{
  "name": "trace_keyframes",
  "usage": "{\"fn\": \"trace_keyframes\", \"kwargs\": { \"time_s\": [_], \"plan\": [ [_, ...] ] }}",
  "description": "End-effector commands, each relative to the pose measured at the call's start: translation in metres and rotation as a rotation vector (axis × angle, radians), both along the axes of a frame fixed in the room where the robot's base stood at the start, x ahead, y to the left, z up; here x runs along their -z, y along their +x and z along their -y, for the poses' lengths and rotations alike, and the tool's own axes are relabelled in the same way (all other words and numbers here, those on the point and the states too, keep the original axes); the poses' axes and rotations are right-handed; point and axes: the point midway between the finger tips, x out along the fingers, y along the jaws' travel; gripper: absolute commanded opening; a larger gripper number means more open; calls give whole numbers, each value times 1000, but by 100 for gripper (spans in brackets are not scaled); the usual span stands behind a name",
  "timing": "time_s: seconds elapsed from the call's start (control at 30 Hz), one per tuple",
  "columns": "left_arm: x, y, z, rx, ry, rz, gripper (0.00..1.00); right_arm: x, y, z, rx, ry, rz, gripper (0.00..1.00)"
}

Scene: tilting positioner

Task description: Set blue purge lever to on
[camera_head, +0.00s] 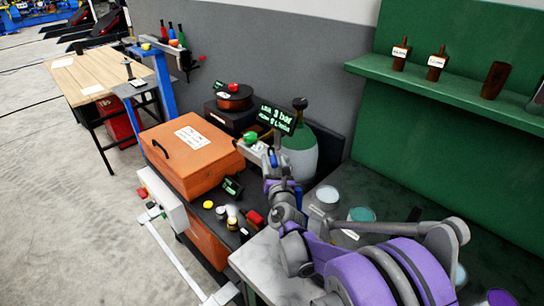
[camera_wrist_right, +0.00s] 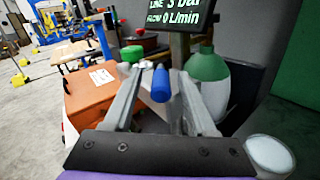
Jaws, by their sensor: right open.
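The blue purge lever (camera_wrist_right: 161,84) shows in the right wrist view as a rounded blue handle pointing toward the camera. A small blue part of it (camera_head: 273,159) shows in the head view, mostly hidden by my gripper. My right gripper (camera_wrist_right: 158,72) is open, with one finger on each side of the lever; I cannot tell whether either finger touches it. In the head view the right gripper (camera_head: 262,154) reaches up toward the valve area. The display (camera_head: 277,118) behind it reads line 3 bar, and flow 0 L/min in the wrist view. My left gripper is not in view.
A green knob (camera_head: 250,138) stands just left of the gripper. A green-topped gas cylinder (camera_head: 299,150) is close on the right. An orange box (camera_head: 190,160) lies to the left. Jars (camera_head: 327,195) stand on the bench near my arm.

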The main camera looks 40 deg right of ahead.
Motion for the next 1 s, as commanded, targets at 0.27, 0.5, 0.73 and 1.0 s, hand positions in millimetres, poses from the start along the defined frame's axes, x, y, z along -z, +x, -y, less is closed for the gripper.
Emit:
{"fn": "trace_keyframes", "kwargs": {
  "time_s": [0.27,0.5,0.73,1.0],
  "plan": [
    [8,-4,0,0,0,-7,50,1,-44,-25,0,1,0,57],
    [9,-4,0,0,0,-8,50,1,-57,-33,0,1,0,57],
    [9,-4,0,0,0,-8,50,0,-58,-33,1,1,0,57],
    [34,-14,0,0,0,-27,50,6,-50,-58,19,184,160,10]
  ]
}}
